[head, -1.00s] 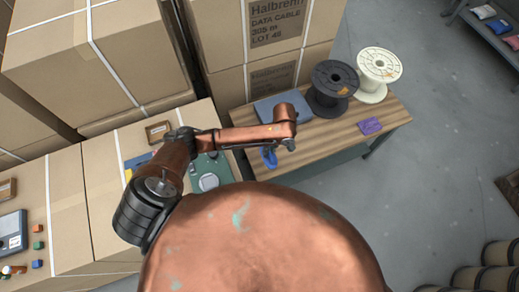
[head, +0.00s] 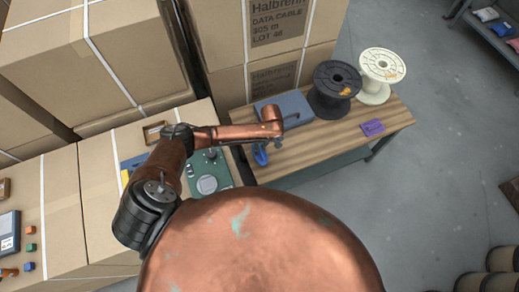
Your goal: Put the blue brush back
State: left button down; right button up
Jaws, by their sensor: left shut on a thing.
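My left arm comes in from the left, above the boxes, and bends down at its copper-coloured wrist over the left end of the wooden table. My left gripper (head: 266,147) is mostly hidden below the wrist and small in the picture. It is shut on the blue brush (head: 260,155), which shows as a small bright blue piece near the table's front left edge. I cannot make out the fingertips or the brush's full shape. My right gripper is not in view.
The wooden table (head: 335,135) carries a blue-grey flat thing (head: 293,105), a black spool (head: 333,92), a cream spool (head: 379,74) and a purple thing (head: 372,128). A green board (head: 208,178) lies on the cartons (head: 100,215) at left. Tall cartons stand behind.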

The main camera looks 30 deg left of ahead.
pick_arm(q)
jog(key=shift+r, duration=0.1)
jog(key=c, duration=2)
grip_release()
jog(key=shift+o, duration=0.2)
notch_tip(320, 180, up, 12)
jog(key=w+d+p, duration=0.1)
jog(key=p, duration=0.1)
jog(key=shift+w+d, duration=0.35)
